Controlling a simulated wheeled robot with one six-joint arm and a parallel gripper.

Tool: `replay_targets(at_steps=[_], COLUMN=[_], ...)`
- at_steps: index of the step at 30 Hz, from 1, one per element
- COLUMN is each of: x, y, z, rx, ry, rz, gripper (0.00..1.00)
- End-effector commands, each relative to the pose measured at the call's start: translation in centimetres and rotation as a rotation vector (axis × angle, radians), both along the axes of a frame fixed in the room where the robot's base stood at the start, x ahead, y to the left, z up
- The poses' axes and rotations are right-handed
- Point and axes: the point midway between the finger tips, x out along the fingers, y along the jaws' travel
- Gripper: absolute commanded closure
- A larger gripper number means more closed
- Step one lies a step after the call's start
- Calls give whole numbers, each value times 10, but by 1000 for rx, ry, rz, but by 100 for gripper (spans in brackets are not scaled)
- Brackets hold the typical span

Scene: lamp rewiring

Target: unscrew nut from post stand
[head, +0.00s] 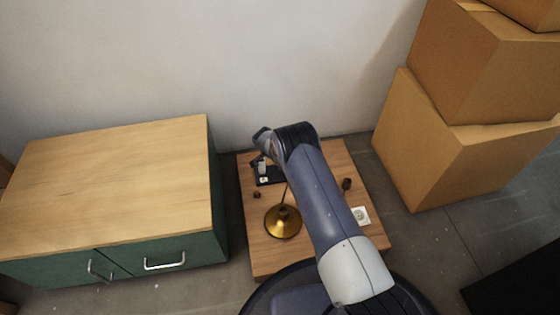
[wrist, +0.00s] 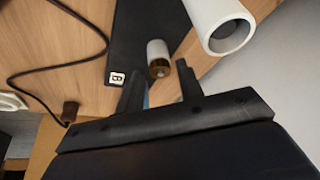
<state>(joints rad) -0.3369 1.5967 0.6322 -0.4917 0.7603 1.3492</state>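The post stand is a black plate (wrist: 130,35) with a label marked B and pale posts. A short whitish post (wrist: 155,47) carries a brass-coloured nut (wrist: 159,68) at its end. My gripper (wrist: 160,80) is open, with one dark finger on each side of the nut and gaps showing; I cannot tell whether its fingertips reach the nut's depth. A larger white hollow tube (wrist: 230,35) stands close beyond the right finger. In the head view the black plate (head: 270,177) is partly hidden behind my arm.
A gold lamp base (head: 283,222) stands on the wooden table (head: 270,258). Small dark blocks (head: 347,184) and a white socket plate (head: 361,216) lie at right. A cabinet (head: 120,180) and boxes (head: 440,140) flank the table.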

Motion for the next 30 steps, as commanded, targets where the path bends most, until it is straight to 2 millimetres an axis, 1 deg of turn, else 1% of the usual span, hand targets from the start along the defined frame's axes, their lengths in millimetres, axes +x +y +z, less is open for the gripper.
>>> replay_targets(at_steps=[1, 2, 12, 17, 24, 30], x=[0, 0, 0, 0, -1, -1], y=[0, 0, 0, -1, -4, -5], z=[0, 0, 0, 1, 1, 1], rx=[0, 0, 0, 1, 1, 1], ry=[0, 0, 0, 0, 1, 0], rz=[0, 0, 1, 33, 277, 450], gripper=[69, 71, 99, 100, 100, 100])
